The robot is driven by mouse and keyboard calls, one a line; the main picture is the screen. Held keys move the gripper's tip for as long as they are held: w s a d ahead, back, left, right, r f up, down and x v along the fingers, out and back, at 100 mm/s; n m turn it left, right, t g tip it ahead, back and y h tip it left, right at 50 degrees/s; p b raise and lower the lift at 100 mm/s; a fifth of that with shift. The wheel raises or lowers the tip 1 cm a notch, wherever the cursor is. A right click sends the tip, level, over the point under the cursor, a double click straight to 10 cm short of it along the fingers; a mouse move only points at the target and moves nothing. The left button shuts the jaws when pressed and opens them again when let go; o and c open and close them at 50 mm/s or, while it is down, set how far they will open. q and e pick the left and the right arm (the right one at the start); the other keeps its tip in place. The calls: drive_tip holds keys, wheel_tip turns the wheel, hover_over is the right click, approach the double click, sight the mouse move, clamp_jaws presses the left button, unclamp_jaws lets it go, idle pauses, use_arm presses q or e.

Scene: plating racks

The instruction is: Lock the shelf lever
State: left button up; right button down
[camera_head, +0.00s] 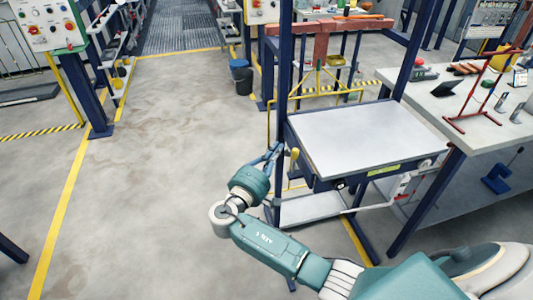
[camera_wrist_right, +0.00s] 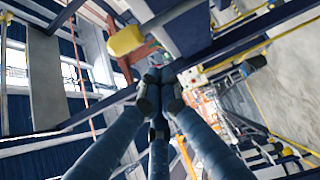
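The shelf lever shows as a yellow handle (camera_head: 294,154) at the near left corner of the blue shelf frame, beside the left post. In the right wrist view a yellow knob (camera_wrist_right: 126,40), which looks like the same handle, lies above and left of the fingertips. My right gripper (camera_head: 277,149) is just left of the handle, apart from it in the wrist view. Its blue fingers (camera_wrist_right: 157,78) converge with their tips together, and nothing shows between them. The grey shelf top (camera_head: 360,135) is level and empty. My left gripper is out of view.
A blue post (camera_head: 284,60) rises beside the handle, close to my right gripper. A workbench (camera_head: 480,125) with a red rack (camera_head: 476,100) and small items stands on the right. The floor on the left is open, with yellow lines.

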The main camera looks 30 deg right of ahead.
use_arm(q)
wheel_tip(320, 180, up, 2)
drive_tip(key=shift+p, duration=0.5)
use_arm(e)
drive_tip(key=s, duration=0.2)
drive_tip(key=shift+s+d+r, duration=0.15)
drive_tip(key=shift+s+d, duration=0.1)
drive_tip(key=shift+s, duration=0.1)
